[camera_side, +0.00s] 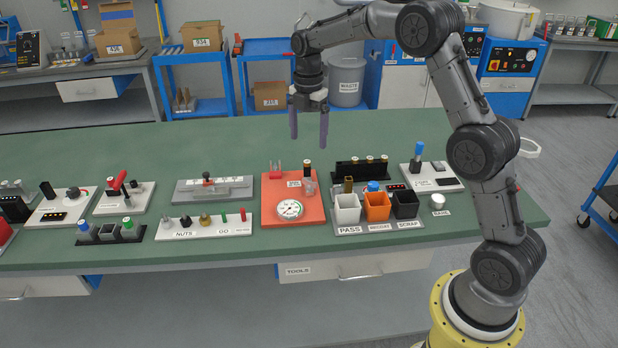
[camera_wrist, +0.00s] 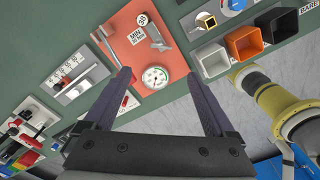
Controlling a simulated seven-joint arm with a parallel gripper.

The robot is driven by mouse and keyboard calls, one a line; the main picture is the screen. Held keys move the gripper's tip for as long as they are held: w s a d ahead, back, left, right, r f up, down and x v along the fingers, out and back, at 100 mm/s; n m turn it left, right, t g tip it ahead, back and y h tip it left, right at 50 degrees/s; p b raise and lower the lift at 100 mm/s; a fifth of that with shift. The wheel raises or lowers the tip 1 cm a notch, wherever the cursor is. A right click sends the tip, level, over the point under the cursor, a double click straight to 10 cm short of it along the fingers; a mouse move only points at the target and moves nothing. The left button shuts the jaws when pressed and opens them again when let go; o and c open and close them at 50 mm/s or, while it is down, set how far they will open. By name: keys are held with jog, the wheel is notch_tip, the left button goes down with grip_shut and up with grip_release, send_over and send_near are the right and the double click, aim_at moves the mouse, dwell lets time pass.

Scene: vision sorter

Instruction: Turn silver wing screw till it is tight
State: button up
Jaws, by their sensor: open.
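My gripper (camera_side: 308,142) hangs open and empty above the bench, over the far side of the orange plate (camera_side: 273,212).
A grey slide fixture (camera_side: 190,197) lies left of the plate. White, orange and black bins (camera_side: 347,208) stand to its right, with a dark rack (camera_side: 345,170) behind them. A white strip with nuts (camera_side: 180,234) lies in front. The bench's far side is clear.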

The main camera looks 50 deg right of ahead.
aim_at(309, 180)
notch_tip(309, 180, down, 14)
jog(key=shift+s+d+r, duration=0.1)
dwell(0.5)
jog(key=c, duration=1.4)
